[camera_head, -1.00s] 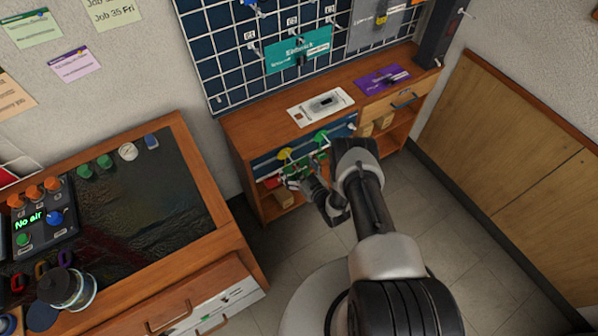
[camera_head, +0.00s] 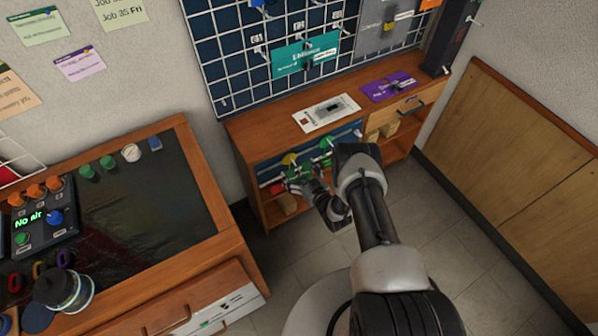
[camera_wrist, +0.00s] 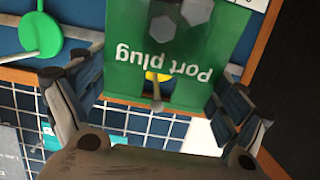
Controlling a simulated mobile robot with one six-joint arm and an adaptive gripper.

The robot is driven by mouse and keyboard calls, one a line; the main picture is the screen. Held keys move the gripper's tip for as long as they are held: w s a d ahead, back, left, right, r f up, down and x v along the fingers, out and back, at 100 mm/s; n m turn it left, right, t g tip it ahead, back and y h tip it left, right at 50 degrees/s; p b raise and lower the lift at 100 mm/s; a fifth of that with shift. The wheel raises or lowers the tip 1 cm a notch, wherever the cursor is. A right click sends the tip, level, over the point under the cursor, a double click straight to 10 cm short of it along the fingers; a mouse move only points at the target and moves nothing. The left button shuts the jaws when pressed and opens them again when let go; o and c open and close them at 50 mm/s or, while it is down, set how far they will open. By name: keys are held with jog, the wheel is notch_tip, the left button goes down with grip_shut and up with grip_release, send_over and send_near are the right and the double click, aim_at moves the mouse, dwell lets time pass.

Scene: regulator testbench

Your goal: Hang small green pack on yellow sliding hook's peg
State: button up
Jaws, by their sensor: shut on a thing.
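My gripper (camera_wrist: 150,98) is shut on the small green pack (camera_wrist: 135,45), with one finger at each side of it. The pack fills the middle of the wrist view, and its "Port plug" lettering appears upside down. A bit of the yellow hook (camera_wrist: 153,76) shows through the pack's opening, with a pale peg (camera_wrist: 157,97) pointing out there. I cannot tell how far the peg passes through. In the head view, the yellow hook (camera_head: 290,159) is on the blue rail panel, and my gripper (camera_head: 296,184) is just below it.
A green hook (camera_head: 326,143) sits right of the yellow one and shows at left in the wrist view (camera_wrist: 40,36). A white card (camera_head: 326,112) and a purple pack (camera_head: 389,87) lie on the cabinet top (camera_head: 283,128). The wire grid (camera_head: 222,60) stands behind.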

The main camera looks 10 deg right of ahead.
jog(key=o, duration=0.8)
jog(key=v, duration=1.2)
jog(key=shift+w+r, duration=0.1)
